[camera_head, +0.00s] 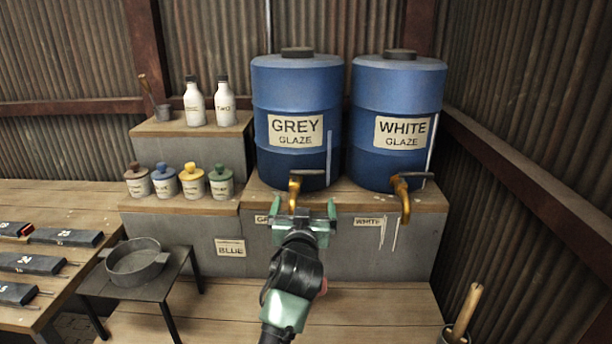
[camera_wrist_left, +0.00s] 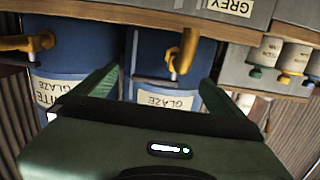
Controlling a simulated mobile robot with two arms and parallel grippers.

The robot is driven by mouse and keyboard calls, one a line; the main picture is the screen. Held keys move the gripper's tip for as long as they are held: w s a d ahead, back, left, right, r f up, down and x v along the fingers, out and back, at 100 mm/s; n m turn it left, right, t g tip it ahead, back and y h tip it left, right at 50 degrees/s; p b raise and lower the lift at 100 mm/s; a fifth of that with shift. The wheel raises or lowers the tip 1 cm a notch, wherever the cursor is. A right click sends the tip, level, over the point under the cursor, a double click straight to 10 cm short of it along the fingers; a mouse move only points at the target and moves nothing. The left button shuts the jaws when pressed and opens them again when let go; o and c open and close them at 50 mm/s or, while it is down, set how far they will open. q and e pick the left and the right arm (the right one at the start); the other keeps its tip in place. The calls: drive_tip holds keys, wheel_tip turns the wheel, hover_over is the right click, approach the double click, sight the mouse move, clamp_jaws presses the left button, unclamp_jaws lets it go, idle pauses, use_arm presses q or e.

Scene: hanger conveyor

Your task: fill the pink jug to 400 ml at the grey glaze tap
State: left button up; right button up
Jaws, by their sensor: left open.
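The blue grey-glaze barrel (camera_head: 297,95) stands on a raised wooden ledge, with a label reading GREY GLAZE. Its brass tap (camera_head: 294,190) with a dark handle sticks out at the bottom front; the tap also shows in the left wrist view (camera_wrist_left: 186,50), where the picture is upside down. My left gripper (camera_head: 304,209) is open in front of and just below this tap, nothing held. In the left wrist view the tap appears between the two green fingers (camera_wrist_left: 160,80); I cannot tell how far off it is. No pink jug shows in either view.
A white-glaze barrel (camera_head: 397,120) with its own brass tap (camera_head: 403,195) stands to the right. Small jars (camera_head: 192,180) and two white bottles (camera_head: 225,103) are left. A grey pan (camera_head: 137,262) sits on a low dark stand. A bucket with a wooden handle (camera_head: 468,310) is lower right.

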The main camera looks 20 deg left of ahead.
sight(307, 173)
use_arm(q)
drive_tip(key=shift+t, duration=0.4)
drive_tip(key=shift+w+a+r+p, duration=0.3)
drive_tip(key=shift+w+r, duration=0.3)
drive_tip(key=shift+w, duration=0.8)
drive_tip(key=shift+w+a+r+p, duration=0.2)
drive_tip(key=shift+w+a+r, duration=0.25)
drive_tip(key=shift+w, duration=0.9)
drive_tip(key=shift+w+a+r+p, duration=0.25)
drive_tip(key=shift+w+r, duration=0.45)
drive_tip(key=shift+w, duration=0.7)
